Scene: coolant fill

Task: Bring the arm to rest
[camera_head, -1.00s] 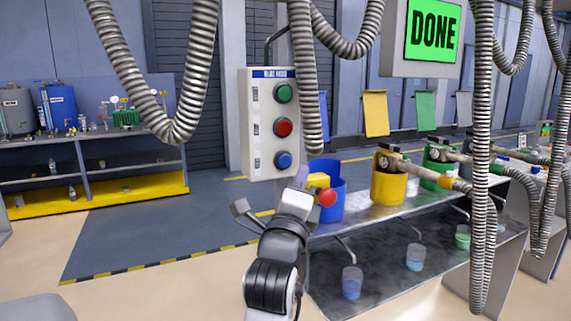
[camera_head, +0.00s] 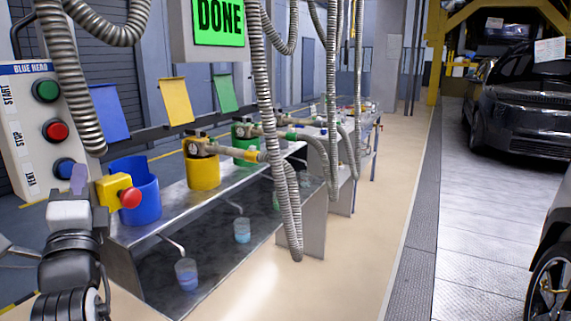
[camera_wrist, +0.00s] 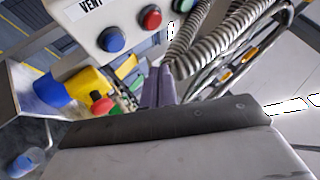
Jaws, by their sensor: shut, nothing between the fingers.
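My gripper (camera_head: 79,178) is at the lower left of the head view, its light purple fingers together and empty. In that view it overlaps the lower right of the control box (camera_head: 36,130), just beside the blue button (camera_head: 65,167). The box also carries a green button (camera_head: 46,90) and a red button (camera_head: 54,130). In the wrist view the closed fingers (camera_wrist: 158,85) point up the picture, right of the blue button (camera_wrist: 111,40) and apart from it. The screen (camera_head: 219,22) reads DONE in black on green.
A yellow box with a red knob (camera_head: 130,198) stands close right of my gripper, before a blue bucket (camera_head: 146,188). A metal bench (camera_head: 225,190) holds yellow and green containers with hoses. Hanging ribbed hoses (camera_head: 262,120) cross the view. The beige floor (camera_head: 345,265) is clear; a dark car stands right.

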